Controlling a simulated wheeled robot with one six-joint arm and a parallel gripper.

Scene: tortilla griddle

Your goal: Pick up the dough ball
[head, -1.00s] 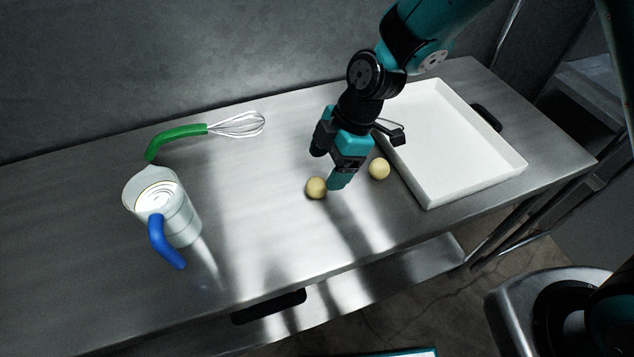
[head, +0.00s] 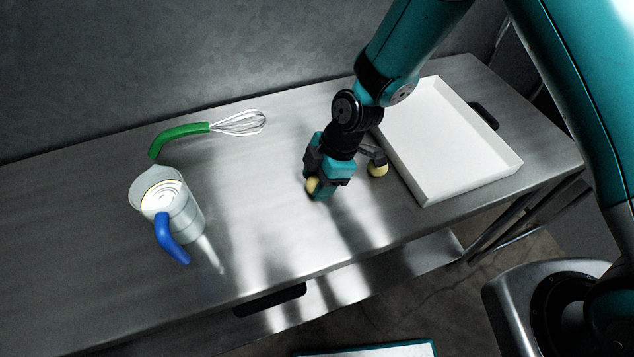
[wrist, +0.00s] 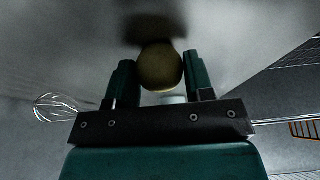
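The left dough ball (head: 313,185) is at my gripper (head: 318,192), partly hidden by the fingers. In the wrist view this dough ball (wrist: 160,68) sits between the two teal fingertips of my gripper (wrist: 160,72). Little or no gap shows on either side, and I cannot tell whether the fingers press on it. The ball is at or very near the table surface.
A shallow white tray (head: 486,185) stands on the right of the steel table (head: 250,215). A clear jug (head: 188,217) with a blue handle stands at left. A green-handled whisk (head: 181,136) lies behind it. The table between jug and gripper is clear.

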